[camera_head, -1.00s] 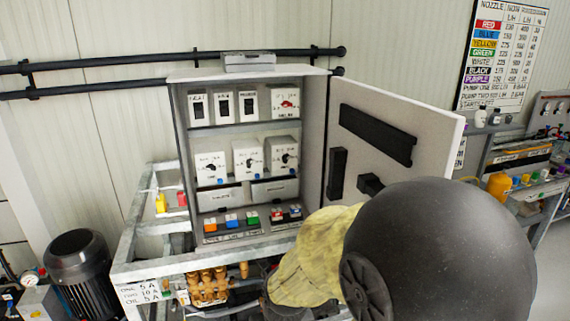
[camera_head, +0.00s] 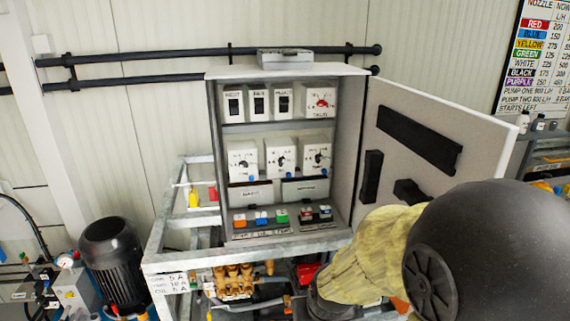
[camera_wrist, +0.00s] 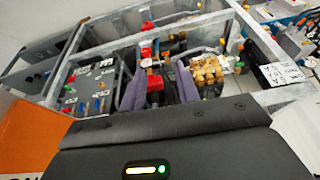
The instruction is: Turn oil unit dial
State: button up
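An open grey control cabinet (camera_head: 215,150) stands in the middle of the head view. Its middle row holds three white dial units: left (camera_head: 243,161), middle (camera_head: 280,157) and right (camera_head: 316,155). Each has a black knob and a small blue spot. A fourth dial unit with a red knob (camera_head: 322,102) sits at the top right. The labels are too small to tell which is the oil unit. My arm, a dark round link (camera_head: 485,250) with a yellowish cover, is at the lower right, apart from the dials.
The cabinet door (camera_head: 430,140) stands open to the right, behind my arm. A metal frame (camera_head: 165,258) with a label card (camera_head: 168,284) lies below the cabinet. Brass pump parts (camera_head: 233,280) sit under it; they also show in the wrist view (camera_wrist: 206,70). A black motor (camera_head: 113,260) stands left.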

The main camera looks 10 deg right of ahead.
aim_at(283, 162)
jog(key=w+r+m+t+p, duration=0.4)
jog(key=w+r+t+p, duration=0.2)
jog(key=w+r+t, duration=0.7)
jog(key=w+r, duration=0.5)
jog(key=w, duration=0.2)
jog(key=shift+d+r+m+t, duration=0.2)
jog(key=shift+r+m+t, duration=0.1)
jog(key=shift+r+t, duration=0.1)
jog(key=shift+w, duration=0.1)
jog(key=w+p, duration=0.7)
jog(key=w, duration=0.9)
jog(key=shift+w+p, duration=0.15)
jog(key=shift+p, duration=0.2)
jog(key=shift+w+f, duration=0.1)
jog(key=shift+w, duration=0.35)
grip_shut()
